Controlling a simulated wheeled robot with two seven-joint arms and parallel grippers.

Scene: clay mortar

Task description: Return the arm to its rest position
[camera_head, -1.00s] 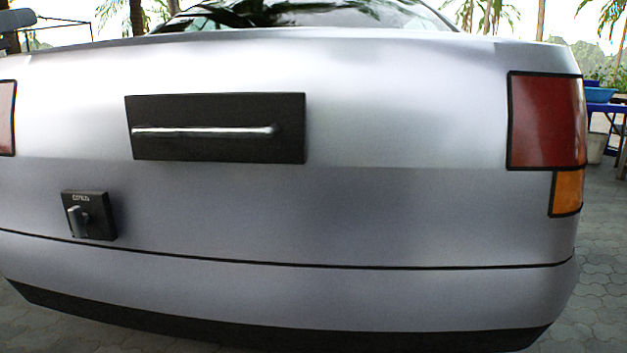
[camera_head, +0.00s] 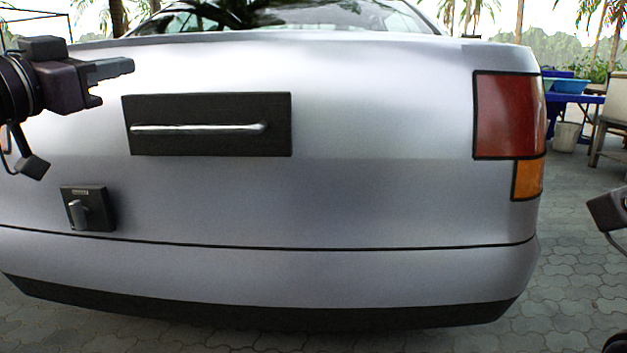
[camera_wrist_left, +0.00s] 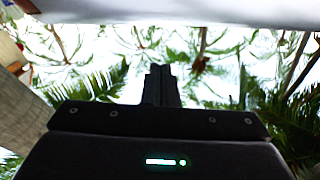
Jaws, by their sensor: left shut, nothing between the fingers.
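My left gripper (camera_head: 112,68) comes in from the left edge in the head view, in front of the upper left of the silver car rear (camera_head: 400,120). Its fingers point right and are shut, with nothing held. In the left wrist view its fingers (camera_wrist_left: 161,85) stand together against palms and bright sky, and a pale surface (camera_wrist_left: 180,10) spans the top. A dark part at the right edge of the head view looks like my right arm; its fingers do not show.
The car has a black panel with a silver bar handle (camera_head: 200,128), a small black box with a knob (camera_head: 88,209), and a red tail light (camera_head: 506,115). Blue basins (camera_head: 570,86) on a blue table and a white bucket (camera_head: 566,136) stand behind right. Paved ground (camera_head: 585,270) is open at right.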

